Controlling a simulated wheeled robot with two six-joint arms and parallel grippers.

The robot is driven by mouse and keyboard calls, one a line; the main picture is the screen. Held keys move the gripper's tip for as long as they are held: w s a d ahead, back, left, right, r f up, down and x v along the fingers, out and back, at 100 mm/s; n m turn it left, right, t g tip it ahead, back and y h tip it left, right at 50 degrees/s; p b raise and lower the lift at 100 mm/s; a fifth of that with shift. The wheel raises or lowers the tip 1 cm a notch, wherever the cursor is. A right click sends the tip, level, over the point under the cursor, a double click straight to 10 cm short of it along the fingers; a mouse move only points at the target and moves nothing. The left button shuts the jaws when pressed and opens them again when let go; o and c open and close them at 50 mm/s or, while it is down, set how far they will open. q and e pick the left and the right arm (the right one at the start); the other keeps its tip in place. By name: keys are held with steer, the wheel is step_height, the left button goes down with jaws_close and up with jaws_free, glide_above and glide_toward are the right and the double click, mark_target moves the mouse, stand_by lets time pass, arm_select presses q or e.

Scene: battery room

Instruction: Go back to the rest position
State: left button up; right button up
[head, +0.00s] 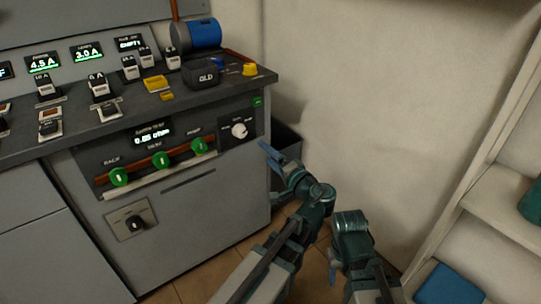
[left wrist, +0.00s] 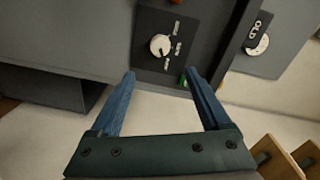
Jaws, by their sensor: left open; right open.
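My left gripper (head: 279,156) is in front of the right end of the grey console, near the dark bin. In the left wrist view its two blue fingers (left wrist: 160,75) are spread apart with nothing between them. Beyond the fingertips is the panel with the white knob (left wrist: 160,45), clear of them.
The grey console (head: 200,215) fills the left, with green knobs (head: 162,160), a white knob (head: 239,130) and a black block marked OLD (head: 201,74). A dark bin (head: 287,140) stands beside it. A pale shelf (head: 505,215) stands at right. The wall between is bare.

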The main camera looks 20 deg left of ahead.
arm_select(q)
steer(key=s+a+f+n+g+h, duration=0.15)
steer(key=s+f+g+h, duration=0.3)
steer(key=f, duration=0.45)
steer(key=s+a+f+n+g+h, duration=0.15)
steer(key=s+f+g+h, duration=0.35)
steer(key=f, duration=0.5)
steer(key=s+d+m+g+h+p, duration=0.1)
steer(key=s+d+m+h, duration=0.1)
steer(key=s+d, duration=0.5)
steer(key=s+d+m+g+h+p, duration=0.1)
steer(key=s+d, duration=0.3)
steer(key=d, duration=0.7)
step_height(320, 180, up, 38)
steer(key=p, duration=3.8)
steer(key=shift+w+a+f, duration=0.15)
steer(key=shift+w+a, duration=0.15)
